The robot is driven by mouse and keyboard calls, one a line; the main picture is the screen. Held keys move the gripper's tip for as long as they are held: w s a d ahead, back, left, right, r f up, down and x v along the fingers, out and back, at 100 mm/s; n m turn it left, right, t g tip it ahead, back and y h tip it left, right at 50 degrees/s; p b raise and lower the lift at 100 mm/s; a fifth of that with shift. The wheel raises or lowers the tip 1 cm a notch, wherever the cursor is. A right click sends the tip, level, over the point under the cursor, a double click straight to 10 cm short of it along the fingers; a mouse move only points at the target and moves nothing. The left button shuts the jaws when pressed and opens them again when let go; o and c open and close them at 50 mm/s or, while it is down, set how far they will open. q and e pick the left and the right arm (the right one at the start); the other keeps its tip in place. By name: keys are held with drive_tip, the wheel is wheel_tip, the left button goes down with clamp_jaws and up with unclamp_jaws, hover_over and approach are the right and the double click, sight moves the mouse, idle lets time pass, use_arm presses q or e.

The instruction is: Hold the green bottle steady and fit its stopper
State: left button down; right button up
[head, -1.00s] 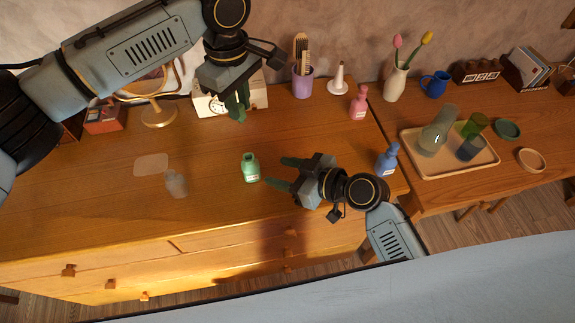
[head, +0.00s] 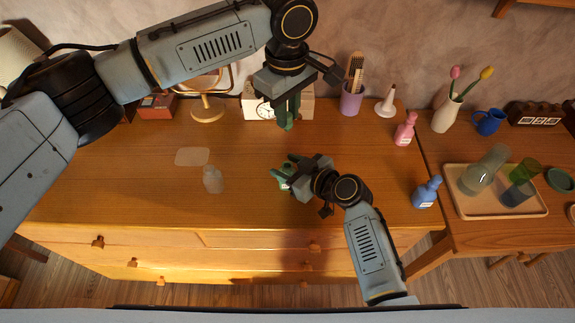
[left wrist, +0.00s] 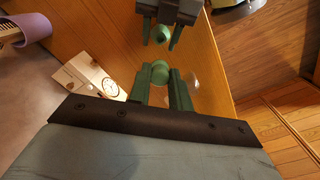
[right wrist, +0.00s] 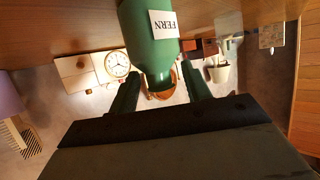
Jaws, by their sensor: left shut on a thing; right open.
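The green bottle (head: 281,179) stands on the dresser top, partly covered by my right gripper in the head view. In the right wrist view the bottle (right wrist: 152,45) carries a white "FERN" label. My right gripper (head: 288,170) is open, with its fingers on either side of the bottle; contact cannot be told. My left gripper (head: 286,123) is higher and further back, shut on the green stopper. The stopper's rounded end (left wrist: 160,72) shows between its fingertips in the left wrist view. The bottle's top (left wrist: 163,34) shows beyond it, apart from the stopper.
A blue bottle (head: 426,192) and a pink bottle (head: 405,130) stand to the right. A clear bottle (head: 213,180) is left of the green one. A clock (head: 262,110), gold stand mirror (head: 208,108) and purple cup (head: 351,101) line the back. The left dresser top is mostly bare.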

drive_tip(key=shift+a, duration=0.1)
drive_tip(key=shift+c, duration=0.2)
clamp_jaws()
drive_tip(key=shift+f, duration=0.1)
use_arm(q)
wheel_tip(320, 180, down, 6)
drive_tip(key=shift+r, duration=0.1)
idle(0.4)
use_arm(e)
drive_tip(key=shift+f, duration=0.1)
